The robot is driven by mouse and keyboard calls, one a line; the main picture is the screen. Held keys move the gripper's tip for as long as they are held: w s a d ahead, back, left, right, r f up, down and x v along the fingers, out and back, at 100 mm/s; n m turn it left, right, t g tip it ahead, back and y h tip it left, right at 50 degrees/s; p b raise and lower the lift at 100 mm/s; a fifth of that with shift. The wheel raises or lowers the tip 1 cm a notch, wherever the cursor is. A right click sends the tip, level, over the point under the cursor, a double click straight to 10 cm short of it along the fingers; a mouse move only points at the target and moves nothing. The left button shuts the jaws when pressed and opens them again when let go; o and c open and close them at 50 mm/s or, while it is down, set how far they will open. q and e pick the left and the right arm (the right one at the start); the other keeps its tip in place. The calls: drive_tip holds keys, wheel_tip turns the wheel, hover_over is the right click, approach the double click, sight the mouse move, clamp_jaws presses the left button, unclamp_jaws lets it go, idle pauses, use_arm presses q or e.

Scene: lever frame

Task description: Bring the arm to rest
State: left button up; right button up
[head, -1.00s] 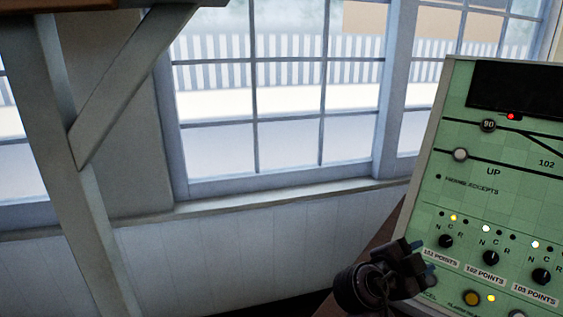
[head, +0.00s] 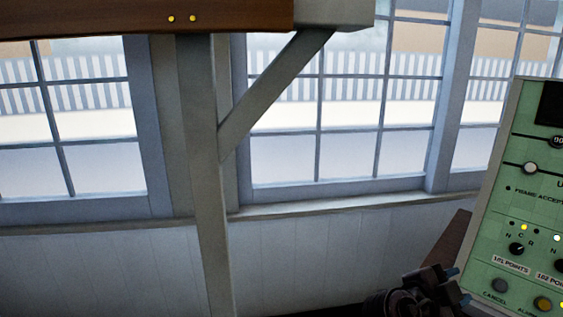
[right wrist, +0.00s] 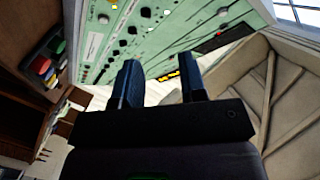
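My right gripper (head: 452,284) is at the lower right of the head view, in front of the lower left edge of the green control panel (head: 528,205). It looks apart from the panel's knobs, though its exact distance is hard to tell. In the right wrist view its two dark fingers (right wrist: 163,82) stand apart with nothing between them. The green panel (right wrist: 150,35) shows beyond the fingers, with rows of knobs and lit lamps. My left gripper is not in view.
A post (head: 201,180) with a slanted brace rises left of centre to a brown beam (head: 120,18) with two yellow lights. Behind are windows (head: 350,110) above a white panelled wall (head: 300,255). Brown woodwork with coloured buttons (right wrist: 42,65) shows in the right wrist view.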

drive_tip(key=w+a+n+t+y, duration=0.5)
drive_tip(key=w+n+t+y, duration=0.15)
drive_tip(key=n, duration=0.65)
drive_tip(key=s+a+f+n+t+y+p, duration=0.25)
drive_tip(key=s+a+f+n+y, duration=0.2)
drive_tip(key=f+n+y, duration=0.3)
use_arm(q)
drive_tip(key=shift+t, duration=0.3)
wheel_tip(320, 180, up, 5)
drive_tip(key=p, duration=0.3)
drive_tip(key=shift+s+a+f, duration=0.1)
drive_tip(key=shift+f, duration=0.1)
use_arm(e)
drive_tip(key=s+d+f+g, duration=0.1)
drive_tip(key=s+f, duration=0.4)
drive_tip(key=s, duration=0.4)
drive_tip(key=s+d+f+n+g, duration=0.1)
drive_tip(key=s+f, duration=0.4)
drive_tip(key=s, duration=0.5)
drive_tip(key=s+d+f+g+y, duration=0.1)
drive_tip(key=s+d+f+g, duration=0.1)
drive_tip(key=s+f, duration=0.3)
drive_tip(key=s+d, duration=0.1)
drive_tip(key=s, duration=0.3)
drive_tip(key=shift+s+d+f+n+g, duration=0.2)
drive_tip(key=shift+s+n+g, duration=0.1)
drive_tip(key=shift+n+g, duration=0.1)
